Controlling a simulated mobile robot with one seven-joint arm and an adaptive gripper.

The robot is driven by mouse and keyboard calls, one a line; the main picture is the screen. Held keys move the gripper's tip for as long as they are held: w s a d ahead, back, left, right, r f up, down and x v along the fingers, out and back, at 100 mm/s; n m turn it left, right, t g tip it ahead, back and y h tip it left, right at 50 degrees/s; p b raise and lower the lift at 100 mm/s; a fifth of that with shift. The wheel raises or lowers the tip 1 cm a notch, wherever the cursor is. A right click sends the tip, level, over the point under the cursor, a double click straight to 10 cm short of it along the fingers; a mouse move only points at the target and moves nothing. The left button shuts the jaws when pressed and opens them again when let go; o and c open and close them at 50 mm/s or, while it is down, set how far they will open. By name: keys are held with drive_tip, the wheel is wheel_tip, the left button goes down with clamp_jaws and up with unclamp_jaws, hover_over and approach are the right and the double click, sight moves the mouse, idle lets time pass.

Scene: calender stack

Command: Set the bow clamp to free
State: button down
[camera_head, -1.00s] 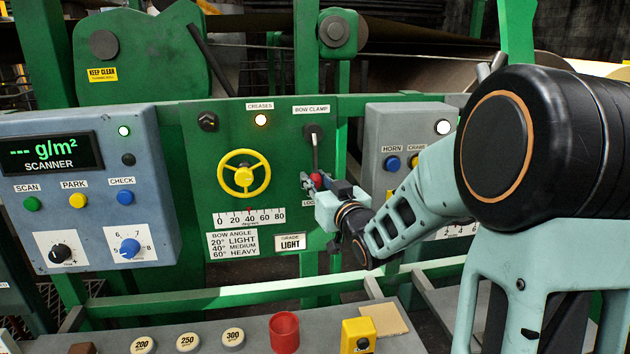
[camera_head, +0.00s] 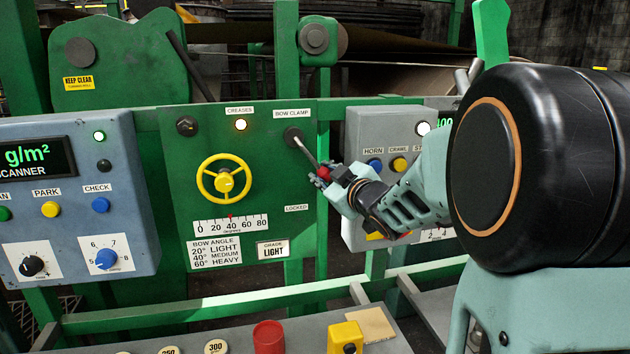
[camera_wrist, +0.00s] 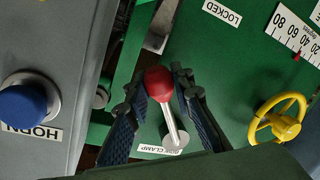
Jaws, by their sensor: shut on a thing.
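The bow clamp lever (camera_head: 305,151) is a metal rod with a red knob, pivoting under the BOW CLAMP label (camera_head: 291,113) on the green panel. It slants down and to the right from its pivot, away from the LOCKED label (camera_head: 296,208). My gripper (camera_head: 322,175) is at the lever's lower end, shut on the red knob. In the wrist view the red knob (camera_wrist: 158,84) sits between my two fingers (camera_wrist: 160,100), with the rod running to its round pivot. No FREE label is visible; my gripper and arm cover part of that side.
A yellow handwheel (camera_head: 223,179) and an angle scale (camera_head: 231,224) are on the green panel, left of the lever. A grey box with a blue HORN button (camera_head: 375,165) stands close on the right. A green rail (camera_head: 190,301) runs below.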

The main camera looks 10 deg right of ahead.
drive_tip(key=shift+d+r+n, duration=0.55)
drive_tip(key=shift+d+n, duration=0.05)
drive_tip(key=shift+n, duration=0.2)
drive_tip(key=shift+d, duration=0.1)
drive_tip(key=c, duration=1.7)
unclamp_jaws()
drive_tip(key=shift+o, duration=0.2)
drive_tip(key=s+d+r, duration=0.1)
drive_tip(key=s, duration=0.6)
drive_tip(key=shift+s, duration=0.2)
drive_tip(key=shift+r, duration=0.1)
